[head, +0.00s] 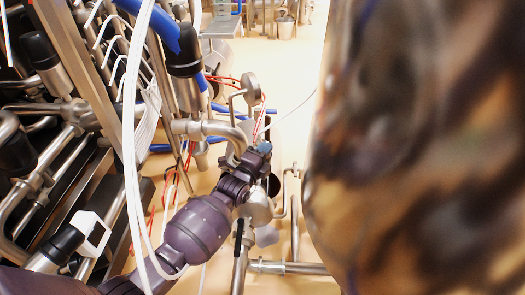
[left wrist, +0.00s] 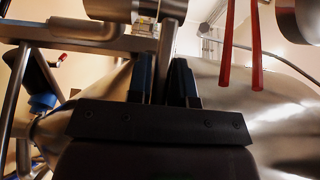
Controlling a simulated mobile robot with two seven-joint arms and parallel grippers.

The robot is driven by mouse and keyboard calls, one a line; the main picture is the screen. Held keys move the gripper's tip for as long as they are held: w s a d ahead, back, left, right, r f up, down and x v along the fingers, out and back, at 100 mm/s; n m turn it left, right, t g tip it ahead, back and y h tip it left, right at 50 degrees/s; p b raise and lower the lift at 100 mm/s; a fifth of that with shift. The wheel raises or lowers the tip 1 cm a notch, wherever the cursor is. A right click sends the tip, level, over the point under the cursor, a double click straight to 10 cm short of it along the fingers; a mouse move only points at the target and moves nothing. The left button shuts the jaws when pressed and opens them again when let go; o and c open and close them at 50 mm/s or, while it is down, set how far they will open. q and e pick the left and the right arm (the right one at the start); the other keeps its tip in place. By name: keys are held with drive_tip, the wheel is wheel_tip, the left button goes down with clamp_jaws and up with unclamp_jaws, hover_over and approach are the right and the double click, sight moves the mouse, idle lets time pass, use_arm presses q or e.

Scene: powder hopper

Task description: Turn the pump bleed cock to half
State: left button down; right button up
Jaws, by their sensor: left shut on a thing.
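My left arm comes in from the lower left in the head view. Its gripper (head: 263,148) is beside the bent steel pipe (head: 213,129). In the left wrist view, the two dark fingers of this gripper (left wrist: 162,78) are shut on a narrow grey metal lever (left wrist: 166,44), apparently the pump bleed cock's handle. The lever rises from between the fingers towards a steel cylinder (left wrist: 108,9). The cock's body and its exact angle cannot be made out; the gripper hides that spot in the head view. My right gripper is not in view.
A large, blurred, shiny metal surface (head: 420,150) fills the right of the head view, close by. Pipes, white cables (head: 131,130) and a slanted steel frame (head: 82,62) crowd the left. Two red rods (left wrist: 227,45) show in the left wrist view. Pale floor (head: 290,75) lies open behind.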

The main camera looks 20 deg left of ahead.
use_arm(q)
drive_tip(key=shift+w+r+n+y, duration=0.3)
drive_tip(key=shift+r+y, duration=0.1)
drive_tip(key=shift+r, duration=0.1)
drive_tip(key=shift+f+t+y, duration=0.2)
drive_tip(key=shift+t+y, duration=0.1)
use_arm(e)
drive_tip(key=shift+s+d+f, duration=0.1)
use_arm(q)
drive_tip(key=c, duration=1)
unclamp_jaws()
drive_tip(key=shift+s+f, duration=0.1)
drive_tip(key=shift+f, duration=0.05)
drive_tip(key=shift+c, duration=0.2)
drive_tip(key=shift+d, duration=0.1)
drive_tip(key=shift+f, duration=0.1)
drive_tip(key=shift+s, duration=0.1)
